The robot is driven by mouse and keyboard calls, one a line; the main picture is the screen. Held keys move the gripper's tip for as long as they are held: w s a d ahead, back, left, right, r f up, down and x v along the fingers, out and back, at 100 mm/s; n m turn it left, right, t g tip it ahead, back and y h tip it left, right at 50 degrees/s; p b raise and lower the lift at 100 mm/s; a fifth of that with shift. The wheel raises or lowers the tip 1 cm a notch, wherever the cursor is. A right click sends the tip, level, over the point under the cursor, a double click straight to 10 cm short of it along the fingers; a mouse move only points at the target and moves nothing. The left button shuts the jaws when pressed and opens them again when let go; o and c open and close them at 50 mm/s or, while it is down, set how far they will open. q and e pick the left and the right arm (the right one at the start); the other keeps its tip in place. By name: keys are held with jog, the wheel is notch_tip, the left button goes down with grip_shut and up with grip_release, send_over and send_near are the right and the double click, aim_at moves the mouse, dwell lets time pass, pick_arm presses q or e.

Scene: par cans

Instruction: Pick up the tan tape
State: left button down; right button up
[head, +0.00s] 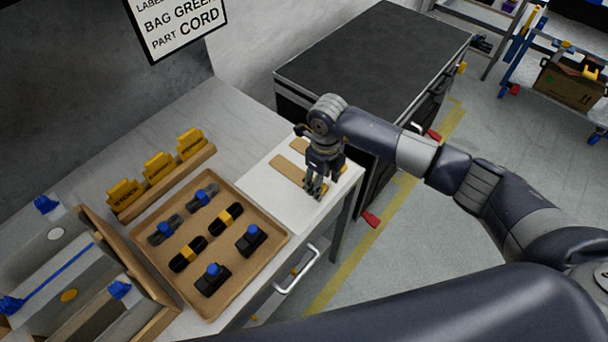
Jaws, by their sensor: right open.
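Flat tan tape strips lie on the white board at the right end of the bench. One tan strip (286,170) lies just left of my right gripper (316,191). Another tan strip (298,145) runs behind the gripper and is partly hidden by it. My right gripper points down over the board with its fingers apart, close to the strips. I see nothing held between the fingers. Whether the fingertips touch the board or a strip, I cannot tell. My left gripper is not in view.
A brown tray (274,246) with several black, blue and yellow parts stands left of the white board (266,193). Yellow cards (158,166) stand in a wooden rack behind it. A black-topped cabinet (375,58) stands beyond the bench.

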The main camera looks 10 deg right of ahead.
jog(key=shift+f, duration=1.05)
jog(key=c, duration=0.9)
